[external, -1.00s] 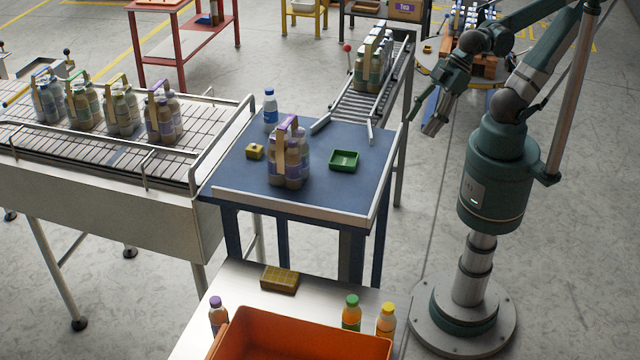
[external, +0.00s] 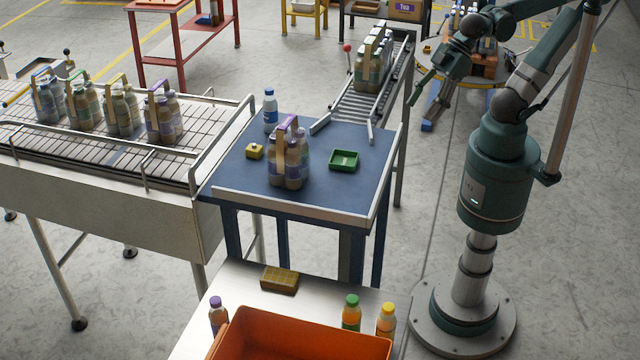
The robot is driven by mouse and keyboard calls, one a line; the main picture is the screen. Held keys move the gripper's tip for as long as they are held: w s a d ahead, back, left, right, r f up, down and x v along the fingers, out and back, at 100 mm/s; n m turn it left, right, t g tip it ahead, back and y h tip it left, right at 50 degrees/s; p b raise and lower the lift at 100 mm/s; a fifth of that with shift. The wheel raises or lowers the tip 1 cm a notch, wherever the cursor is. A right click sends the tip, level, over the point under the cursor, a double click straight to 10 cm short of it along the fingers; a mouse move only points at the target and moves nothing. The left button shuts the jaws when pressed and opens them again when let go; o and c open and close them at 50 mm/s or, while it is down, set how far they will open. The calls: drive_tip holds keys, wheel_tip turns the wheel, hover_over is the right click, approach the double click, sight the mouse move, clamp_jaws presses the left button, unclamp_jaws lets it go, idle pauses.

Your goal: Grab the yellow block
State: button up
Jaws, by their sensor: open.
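A small yellow block (external: 255,151) with a dark spot on top lies on the blue-topped table (external: 225,180), near its left edge. It is left of a bottle carrier (external: 288,160) and in full view. My gripper (external: 424,86) is raised to the right of the blue table, beyond the roller conveyor, well apart from the block. It is open and nothing shows in it. A larger, duller yellow-brown block (external: 279,280) lies on the white table in front.
A white bottle (external: 270,110) stands behind the yellow block, and a green tray (external: 344,160) lies to the right. A roller conveyor (external: 362,103) joins the blue table at the back. An orange bin (external: 300,335) and several bottles stand in front.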

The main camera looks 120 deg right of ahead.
drive_tip(key=w+d+r+m+g, duration=0.1)
drive_tip(key=w+d+r+m, duration=0.1)
drive_tip(key=w+r+m, duration=0.3)
drive_tip(key=w+d+r+g, duration=0.1)
drive_tip(key=w+d+r, duration=0.15)
drive_tip(key=w, duration=0.45)
drive_tip(key=m+g, duration=0.5)
drive_tip(key=m, duration=0.9)
hover_over(255, 151)
drive_tip(key=d, duration=0.2)
wheel_tip(255, 151, down, 8)
drive_tip(key=f, duration=0.7)
drive_tip(key=f+b, duration=0.1)
drive_tip(key=f, duration=0.2)
drive_tip(key=shift+s+f, duration=0.35)
drive_tip(key=shift+s, duration=0.05)
drive_tip(key=shift+f, duration=1.3)
